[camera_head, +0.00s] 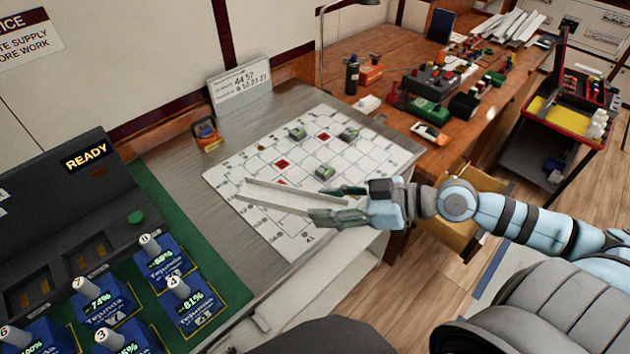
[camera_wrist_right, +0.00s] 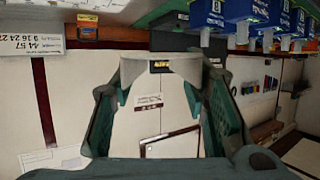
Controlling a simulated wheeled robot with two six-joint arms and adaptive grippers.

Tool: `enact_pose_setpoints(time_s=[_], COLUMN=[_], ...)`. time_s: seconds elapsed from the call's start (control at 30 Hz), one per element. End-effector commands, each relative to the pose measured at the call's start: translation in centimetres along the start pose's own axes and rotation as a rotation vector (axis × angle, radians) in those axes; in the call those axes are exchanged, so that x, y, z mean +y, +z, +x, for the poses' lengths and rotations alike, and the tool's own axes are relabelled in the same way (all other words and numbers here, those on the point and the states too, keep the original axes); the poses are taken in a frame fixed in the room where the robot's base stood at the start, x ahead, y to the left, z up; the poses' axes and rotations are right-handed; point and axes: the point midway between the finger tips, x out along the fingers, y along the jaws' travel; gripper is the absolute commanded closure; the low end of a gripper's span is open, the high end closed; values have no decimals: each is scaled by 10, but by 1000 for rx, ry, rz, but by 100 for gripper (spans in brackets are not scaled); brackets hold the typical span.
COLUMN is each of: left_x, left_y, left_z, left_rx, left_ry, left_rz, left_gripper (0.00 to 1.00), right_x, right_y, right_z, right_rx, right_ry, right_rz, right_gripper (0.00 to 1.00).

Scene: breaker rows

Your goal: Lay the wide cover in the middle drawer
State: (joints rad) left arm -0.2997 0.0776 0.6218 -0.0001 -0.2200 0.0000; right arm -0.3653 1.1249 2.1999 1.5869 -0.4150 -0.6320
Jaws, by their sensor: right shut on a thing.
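A long, pale grey-white cover (camera_head: 285,194) with a raised edge is held above the white grid sheet on the bench. My right gripper (camera_head: 336,204) is shut on its right end, one finger on each side. The cover's far end points left. In the right wrist view, a pale piece (camera_wrist_right: 130,72) shows between the fingers of the right gripper (camera_wrist_right: 160,95), seen nearly end-on. An open white drawer or shelf (camera_head: 318,292) shows below the bench's front edge. Which drawer is the middle one cannot be told. My left gripper is not in view.
The grid sheet (camera_head: 228,178) bears several small green-grey blocks and red squares. Blue numbered breakers (camera_head: 196,307) stand on a green mat at the lower left. A cluttered wooden desk (camera_head: 390,48) is behind, and a red-edged cart (camera_head: 560,120) at the right.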

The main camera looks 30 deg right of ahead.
Motion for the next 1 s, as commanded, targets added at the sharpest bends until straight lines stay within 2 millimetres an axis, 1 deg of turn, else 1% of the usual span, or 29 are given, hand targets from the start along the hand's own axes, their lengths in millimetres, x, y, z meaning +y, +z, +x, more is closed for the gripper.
enact_pose_setpoints(time_s=[0.03,0.07,0.1,0.17,0.2,0.3,0.4,0.47,0.57,0.8,0.9,1.0], left_x=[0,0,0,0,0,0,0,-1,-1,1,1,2], left_y=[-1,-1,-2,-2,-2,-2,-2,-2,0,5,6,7], left_z=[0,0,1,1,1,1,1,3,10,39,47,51], left_rx=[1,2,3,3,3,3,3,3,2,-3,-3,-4], left_ry=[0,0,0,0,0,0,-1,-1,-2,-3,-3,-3], left_rz=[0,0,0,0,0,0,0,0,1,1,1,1], left_gripper=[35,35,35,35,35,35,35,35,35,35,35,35], right_x=[22,37,58,90,110,152,176,182,185,184,185,185], right_y=[-2,-5,-9,-19,-26,-45,-57,-57,-39,49,74,86], right_z=[-3,-5,-9,-17,-24,-40,-53,-55,-49,-12,-1,4], right_rx=[-2,-2,-1,1,2,6,7,8,8,7,6,5], right_ry=[51,89,141,222,273,381,445,463,473,470,469,469], right_rz=[14,29,50,80,101,148,181,194,205,207,205,202], right_gripper=[87,87,87,87,87,87,87,87,87,87,87,87])
